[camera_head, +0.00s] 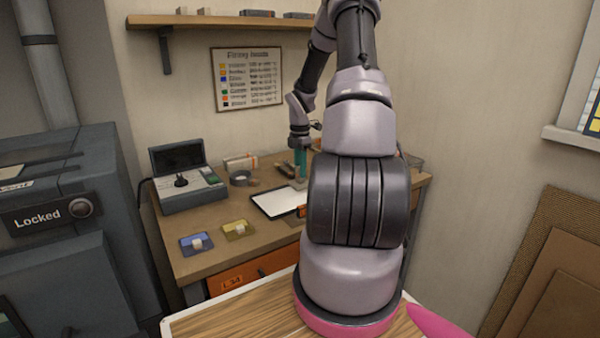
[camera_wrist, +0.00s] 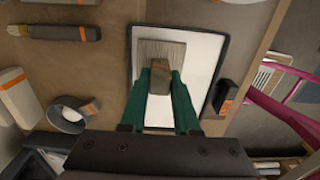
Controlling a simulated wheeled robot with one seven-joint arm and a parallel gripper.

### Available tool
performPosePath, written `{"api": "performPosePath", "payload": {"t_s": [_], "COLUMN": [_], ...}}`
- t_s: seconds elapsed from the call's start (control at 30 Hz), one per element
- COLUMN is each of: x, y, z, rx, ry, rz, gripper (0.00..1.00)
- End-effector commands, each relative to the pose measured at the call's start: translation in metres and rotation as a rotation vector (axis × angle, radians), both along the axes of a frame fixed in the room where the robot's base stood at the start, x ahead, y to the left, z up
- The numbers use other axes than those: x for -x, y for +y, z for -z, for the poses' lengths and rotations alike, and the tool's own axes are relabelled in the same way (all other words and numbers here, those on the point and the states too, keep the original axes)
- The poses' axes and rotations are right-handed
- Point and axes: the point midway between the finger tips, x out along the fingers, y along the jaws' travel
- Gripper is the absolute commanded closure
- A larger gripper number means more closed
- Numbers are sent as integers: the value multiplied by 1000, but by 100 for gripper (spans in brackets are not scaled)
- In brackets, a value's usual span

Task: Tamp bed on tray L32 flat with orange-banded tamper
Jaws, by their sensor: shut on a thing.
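The white tray with a dark rim (camera_head: 268,204) lies on the workbench; it fills the middle of the wrist view (camera_wrist: 204,62). My gripper (camera_wrist: 160,88) has green fingers shut on the sides of a brown block-like tool (camera_wrist: 159,72), over the tray. No orange band shows on the visible part of this tool. A grey, finely lined square (camera_wrist: 146,52) lies under it; I cannot tell whether it is the bed or the tool's plate, or whether they touch. In the head view my gripper (camera_head: 300,168) points down at the tray's far right end.
A dark piece with an orange mark (camera_wrist: 226,95) sits at the tray's edge. A tape roll (camera_wrist: 72,114), a dark tool with an orange band (camera_wrist: 66,32) and a box (camera_wrist: 18,97) lie beside it. Blue (camera_head: 196,243) and yellow (camera_head: 237,230) pieces lie at the bench's front left.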

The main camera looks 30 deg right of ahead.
Motion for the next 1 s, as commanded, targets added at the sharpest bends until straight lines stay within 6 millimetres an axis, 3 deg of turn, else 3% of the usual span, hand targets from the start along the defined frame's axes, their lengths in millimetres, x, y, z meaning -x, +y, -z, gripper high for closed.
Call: {"api": "performPosePath", "payload": {"t_s": [0.3, 0.7, 1.0], "x": [0, -1, 0], "y": [0, 0, 0], "z": [-2, -36, -40], "rx": [0, 1, 0], "ry": [-1, -2, -1], "rz": [0, -1, -1], "gripper": [100, 100, 100]}}
